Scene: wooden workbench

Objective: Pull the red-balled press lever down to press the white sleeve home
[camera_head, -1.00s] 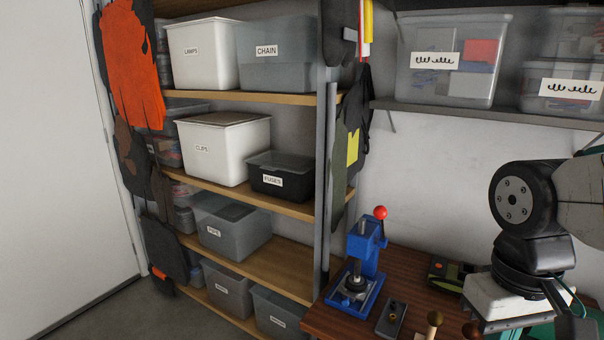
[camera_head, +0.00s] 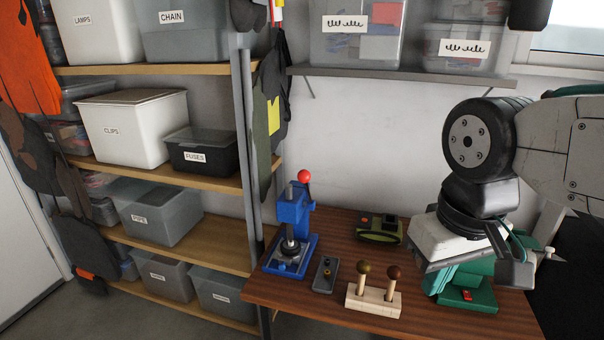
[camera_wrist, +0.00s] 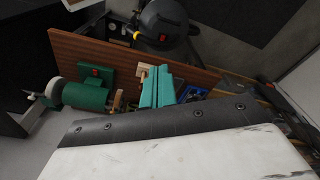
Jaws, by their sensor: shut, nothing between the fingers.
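The blue press (camera_head: 294,215) stands upright at the left end of the bench. Its lever's red ball (camera_head: 304,176) is up at the top of the press. A silver ram and a dark ring show over the base; I cannot make out the white sleeve. My gripper (camera_head: 441,284) hangs over the right part of the bench, well to the right of the press and apart from it. In the wrist view its teal fingers (camera_wrist: 163,80) are together and empty. Part of the blue press (camera_wrist: 191,93) shows beside them there.
On the wooden bench (camera_head: 340,226) are a grey block (camera_head: 326,274), a wooden stand with two knobbed pegs (camera_head: 374,299), a green-black device (camera_head: 379,229) and a green machine (camera_head: 470,297). A shelf (camera_head: 400,75) with bins overhangs the back. Storage shelves stand left.

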